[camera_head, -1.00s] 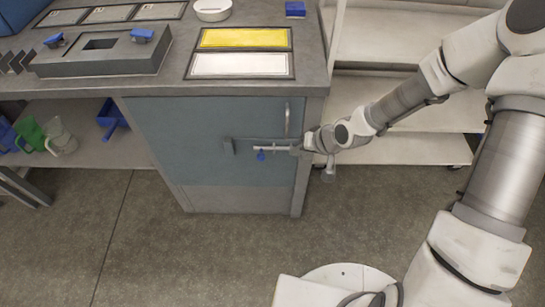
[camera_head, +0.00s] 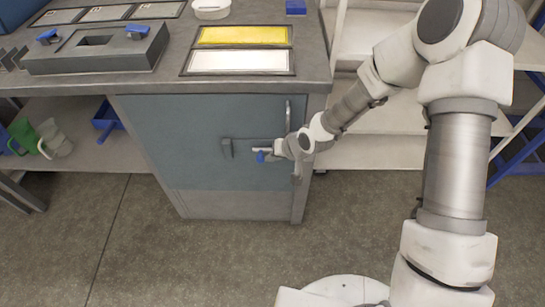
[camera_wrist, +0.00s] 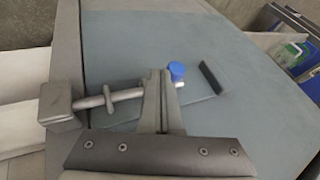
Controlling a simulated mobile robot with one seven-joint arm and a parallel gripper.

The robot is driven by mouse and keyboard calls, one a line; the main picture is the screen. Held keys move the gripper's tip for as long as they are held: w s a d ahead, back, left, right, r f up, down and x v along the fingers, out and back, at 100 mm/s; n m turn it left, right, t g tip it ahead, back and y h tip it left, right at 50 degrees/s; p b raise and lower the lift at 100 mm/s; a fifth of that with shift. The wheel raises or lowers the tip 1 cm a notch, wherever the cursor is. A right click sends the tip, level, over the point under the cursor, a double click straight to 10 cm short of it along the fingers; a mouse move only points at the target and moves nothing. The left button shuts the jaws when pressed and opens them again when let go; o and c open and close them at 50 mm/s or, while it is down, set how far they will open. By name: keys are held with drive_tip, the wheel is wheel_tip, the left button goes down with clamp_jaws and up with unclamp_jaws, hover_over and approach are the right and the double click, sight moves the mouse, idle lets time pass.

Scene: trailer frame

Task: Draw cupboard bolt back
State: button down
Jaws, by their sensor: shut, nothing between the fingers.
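The cupboard door (camera_head: 215,125) is blue-grey and looks shut. Its bolt (camera_head: 258,149) lies across the right side; the wrist view shows the rod (camera_wrist: 127,95) passing through a ring (camera_wrist: 108,98) and meeting a grey block (camera_wrist: 62,105) at the left. The blue bolt knob (camera_wrist: 176,71) stands just right of my gripper (camera_wrist: 160,76); it also shows in the head view (camera_head: 261,156). My fingers are shut with nothing between them, in front of part of the rod. Whether they touch the knob or rod I cannot tell.
A dark upright stop (camera_wrist: 213,78) stands right of the knob in the wrist view. The worktop (camera_head: 150,85) overhangs the door. A pale shelf rack (camera_head: 375,150) stands at the right. The floor in front is clear.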

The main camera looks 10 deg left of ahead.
drive_tip(key=shift+a, duration=0.1)
drive_tip(key=a+b, duration=0.1)
drive_tip(key=a, duration=0.1)
drive_tip(key=s+a, duration=0.1)
drive_tip(key=a, duration=0.1)
drive_tip(key=shift+s+a+b, duration=0.15)
drive_tip(key=shift+a+b, duration=0.2)
drive_tip(key=shift+a, duration=0.15)
